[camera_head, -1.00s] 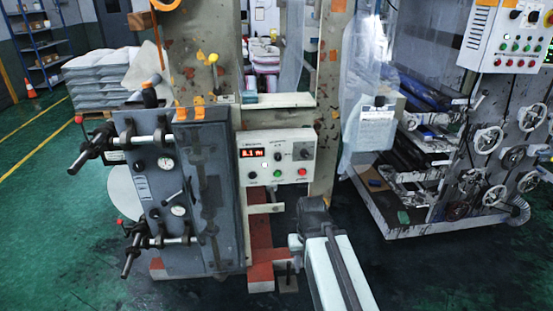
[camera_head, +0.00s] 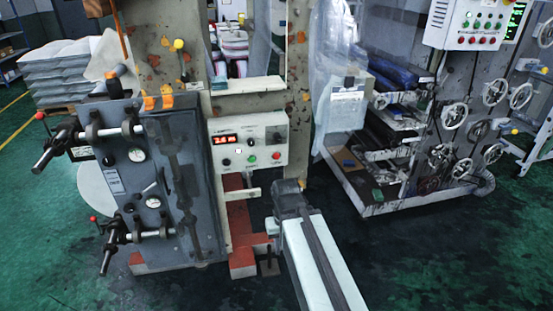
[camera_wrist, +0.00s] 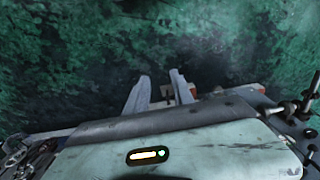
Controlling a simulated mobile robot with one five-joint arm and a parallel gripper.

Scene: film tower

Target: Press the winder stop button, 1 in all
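The winder's pale control panel (camera_head: 262,132) shows in the head view, on the machine's front left of centre. It bears a red-lit number display (camera_head: 225,139), a black knob or button (camera_head: 227,162), a green button (camera_head: 251,157) and a red button (camera_head: 276,155). Their labels are too small to read. My arm reaches up from the bottom, its dark end below and right of the panel, apart from it. In the wrist view my gripper (camera_wrist: 159,76) has its two grey fingers apart, with nothing held, over dark green floor. The panel is not recognisable there.
A grey winder housing (camera_head: 155,180) with protruding rollers and levers stands left of the panel. A plastic-draped frame and a machine with handwheels (camera_head: 454,114) stand right, with another button box (camera_head: 478,22) at top right. Green floor (camera_head: 440,260) is clear at lower right.

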